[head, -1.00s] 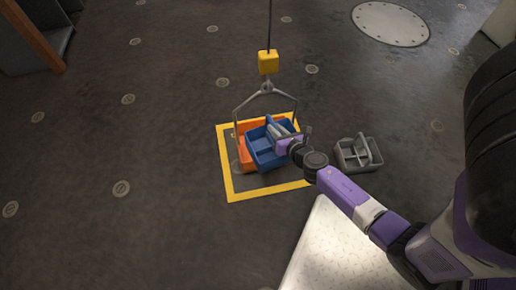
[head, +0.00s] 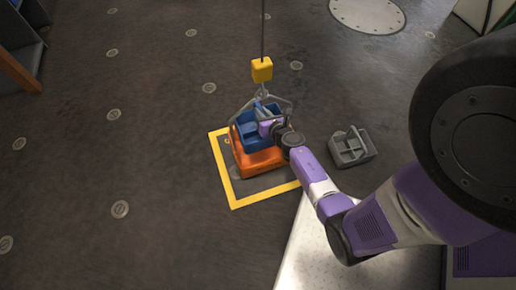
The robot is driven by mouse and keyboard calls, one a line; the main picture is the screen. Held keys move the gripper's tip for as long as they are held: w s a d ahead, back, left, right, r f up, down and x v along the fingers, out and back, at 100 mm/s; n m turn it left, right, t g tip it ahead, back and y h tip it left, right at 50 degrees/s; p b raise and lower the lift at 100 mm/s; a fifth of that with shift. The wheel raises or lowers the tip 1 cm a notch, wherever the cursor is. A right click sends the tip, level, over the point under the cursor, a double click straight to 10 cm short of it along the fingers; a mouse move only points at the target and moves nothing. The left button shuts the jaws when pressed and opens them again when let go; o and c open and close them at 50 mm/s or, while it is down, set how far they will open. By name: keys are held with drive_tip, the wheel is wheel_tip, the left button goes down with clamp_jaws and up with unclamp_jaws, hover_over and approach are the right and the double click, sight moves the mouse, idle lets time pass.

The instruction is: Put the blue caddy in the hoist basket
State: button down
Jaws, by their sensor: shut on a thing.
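The blue caddy (head: 255,141) is held by my gripper (head: 268,122), whose fingers are largely hidden behind my wrist and the caddy's handle. The caddy overlaps the upper part of the orange hoist basket (head: 258,163) in the head view. I cannot tell whether it touches the basket's floor or hangs above it. The basket hangs by a grey frame below a yellow hook block (head: 262,70) and a dark cable. It is over the yellow-bordered square (head: 223,175) on the floor.
A grey caddy (head: 350,147) stands on the floor to the right of the basket. A round pale floor plate (head: 367,14) lies at the far right. A dark shelf unit (head: 22,35) stands at the upper left. The floor on the left is clear.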

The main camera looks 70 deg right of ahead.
drive_tip(key=shift+w+d+r, duration=0.2)
drive_tip(key=shift+w+d, duration=0.05)
drive_tip(key=shift+d, duration=0.1)
drive_tip(key=shift+w+d+f, duration=0.1)
drive_tip(key=shift+d+f, duration=0.1)
drive_tip(key=shift+f, duration=0.05)
wheel_tip(320, 180, down, 19)
drive_tip(key=b, duration=1.9)
drive_tip(key=shift+f, duration=0.15)
drive_tip(key=shift+f, duration=0.1)
drive_tip(key=c, duration=1.8)
unclamp_jaws()
drive_tip(key=shift+f, duration=0.15)
drive_tip(key=o, duration=0.4)
drive_tip(key=shift+o, duration=0.2)
